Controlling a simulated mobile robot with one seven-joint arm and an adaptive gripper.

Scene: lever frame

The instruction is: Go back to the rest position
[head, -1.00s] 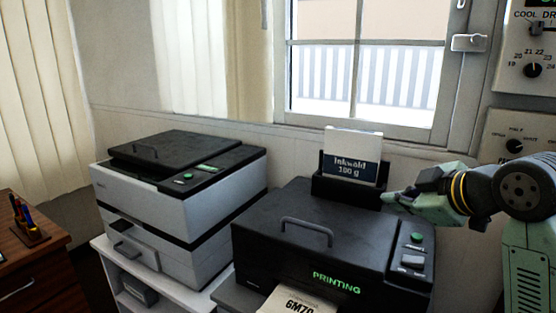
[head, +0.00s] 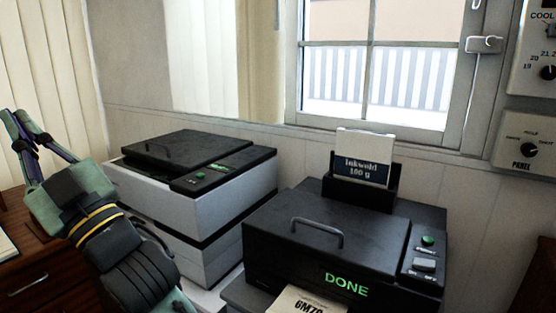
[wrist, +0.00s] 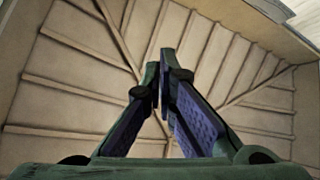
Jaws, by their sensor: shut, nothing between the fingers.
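My gripper (head: 14,116) is at the left edge of the head view, raised with its fingers pointing up and to the left. It is in front of the pale curtain and above the brown wooden desk. In the wrist view my gripper (wrist: 160,62) shows its two fingers drawn together at the tips, with nothing held between them. Behind the fingers in that view is a beige ribbed surface. My wrist covers part of the desk and the left side of the grey and white printer.
The black printer (head: 330,240) stands at front right, its display reading DONE, with a printed sheet (head: 305,302) at its front and a paper pack (head: 362,158) behind. The grey and white printer (head: 215,205) stands left of it. Wall panels (head: 530,150) are at right. The desk (head: 35,270) is below my gripper.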

